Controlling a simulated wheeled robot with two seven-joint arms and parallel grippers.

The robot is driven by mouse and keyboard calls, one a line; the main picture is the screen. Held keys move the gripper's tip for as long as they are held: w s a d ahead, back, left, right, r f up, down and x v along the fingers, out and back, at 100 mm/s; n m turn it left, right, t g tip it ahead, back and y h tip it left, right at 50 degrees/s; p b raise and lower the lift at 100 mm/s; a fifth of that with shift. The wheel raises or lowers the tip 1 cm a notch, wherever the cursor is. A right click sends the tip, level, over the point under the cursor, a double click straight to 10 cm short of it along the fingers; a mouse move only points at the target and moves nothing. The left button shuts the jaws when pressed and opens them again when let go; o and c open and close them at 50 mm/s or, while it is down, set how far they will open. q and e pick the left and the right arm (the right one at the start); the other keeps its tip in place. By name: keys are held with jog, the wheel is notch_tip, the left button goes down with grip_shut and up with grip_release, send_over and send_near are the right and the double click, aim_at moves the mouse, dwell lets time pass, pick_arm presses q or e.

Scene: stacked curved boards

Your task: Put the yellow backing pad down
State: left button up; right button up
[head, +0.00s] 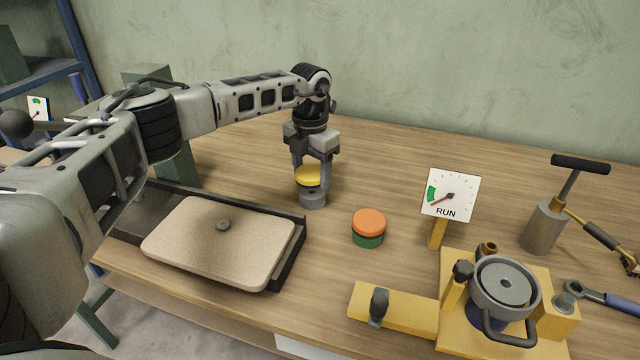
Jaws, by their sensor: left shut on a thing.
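The yellow backing pad (307,175) is a small round disc left of the middle in the head view. My left gripper (313,178) points down and is shut on it, with a finger on either side. A short grey cylinder (312,199) shows directly below the pad. I cannot tell whether the pad touches this cylinder or is held just above it. The fingers hide part of the pad. My right gripper is not in view.
An orange-topped green puck (368,222) stands right of the pad. A beige board (190,245) lies in a dark tray at front left. A RUN gauge sign (451,195), a yellow fixture with a grey pot (505,285) and a hand pump (545,222) occupy the right. The table's back middle is clear.

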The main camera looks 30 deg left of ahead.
aim_at(312, 183)
pick_arm(q)
jog(key=f+b, duration=0.1)
jog(key=f, duration=0.1)
jog(key=f+b, duration=0.1)
jog(key=shift+w+f, duration=0.2)
jog(key=shift+f, duration=0.15)
jog(key=shift+s+r, duration=0.1)
jog(key=shift+r, duration=0.1)
jog(key=o, duration=1.2)
jog(key=shift+f, duration=0.1)
notch_tip(312, 183, up, 12)
jog(key=shift+r+b, duration=0.1)
jog(key=shift+b, duration=0.65)
